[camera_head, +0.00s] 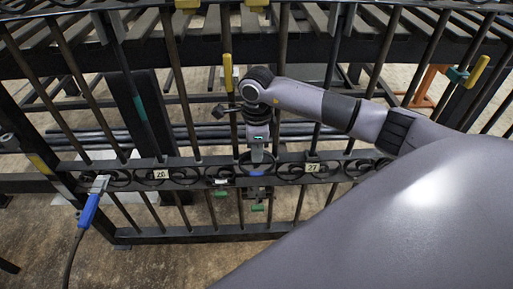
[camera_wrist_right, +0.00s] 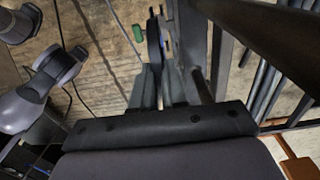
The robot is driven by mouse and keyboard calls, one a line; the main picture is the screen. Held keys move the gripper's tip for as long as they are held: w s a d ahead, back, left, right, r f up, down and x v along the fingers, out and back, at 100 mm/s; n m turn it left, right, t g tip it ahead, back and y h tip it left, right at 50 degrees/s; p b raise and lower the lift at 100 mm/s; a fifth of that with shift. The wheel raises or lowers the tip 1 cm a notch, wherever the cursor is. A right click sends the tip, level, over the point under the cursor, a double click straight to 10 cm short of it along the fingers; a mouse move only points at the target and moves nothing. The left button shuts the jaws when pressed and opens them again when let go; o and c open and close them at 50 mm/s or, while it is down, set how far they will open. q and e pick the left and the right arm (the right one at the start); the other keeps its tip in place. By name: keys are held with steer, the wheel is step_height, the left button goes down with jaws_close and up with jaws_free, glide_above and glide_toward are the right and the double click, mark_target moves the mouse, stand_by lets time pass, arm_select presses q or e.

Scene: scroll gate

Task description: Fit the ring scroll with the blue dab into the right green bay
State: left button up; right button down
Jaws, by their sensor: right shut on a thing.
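My right gripper (camera_head: 257,157) points down at the gate's scroll band in the head view. It is shut on the dark ring scroll, whose blue dab (camera_head: 258,173) shows just below the fingertips. In the right wrist view the fingers (camera_wrist_right: 160,88) close on the dark scroll (camera_wrist_right: 154,45), seen nearly edge-on. Small green marks show below the band, one left of the gripper (camera_head: 221,194) and one lower, nearly under it (camera_head: 257,207). I cannot tell whether the scroll is seated or still apart from a bay.
The dark gate's upright bars (camera_head: 172,75) stand close around my right arm. Number tags 20 (camera_head: 161,174) and 27 (camera_head: 312,167) sit on the band. A blue-handled tool (camera_head: 90,209) with a cable is at the gate's left. Bare floor (camera_head: 165,265) lies in front.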

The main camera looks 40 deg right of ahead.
mark_target(257, 166)
steer(key=shift+f+b, duration=0.4)
steer(key=shift+f, duration=0.3)
steer(key=shift+f+b, duration=0.55)
steer(key=shift+f, duration=0.2)
steer(key=shift+f+b, duration=0.75)
steer(key=shift+f, duration=0.25)
steer(key=shift+f+b, duration=0.55)
steer(key=shift+f, duration=0.15)
arm_select(q)
steer(key=shift+t+h, duration=0.4)
steer(key=shift+h, duration=0.5)
steer(key=shift+w+d+r+b, duration=0.2)
steer(key=shift+w+d, duration=0.15)
steer(key=shift+d, duration=0.35)
steer(key=shift+w+d+r+b, duration=0.15)
steer(key=shift+w+d, duration=0.2)
steer(key=shift+d, duration=0.4)
steer(key=shift+w+d+r+b, duration=0.1)
steer(key=shift+w+d+r, duration=0.2)
steer(key=shift+d, duration=0.4)
arm_select(e)
steer(key=shift+f, duration=0.65)
arm_select(q)
steer(key=shift+a+f, duration=0.1)
steer(key=shift+f, duration=0.05)
steer(key=shift+f, duration=0.1)
steer(key=shift+f+b, duration=1)
arm_select(e)
steer(key=shift+f, duration=1.55)
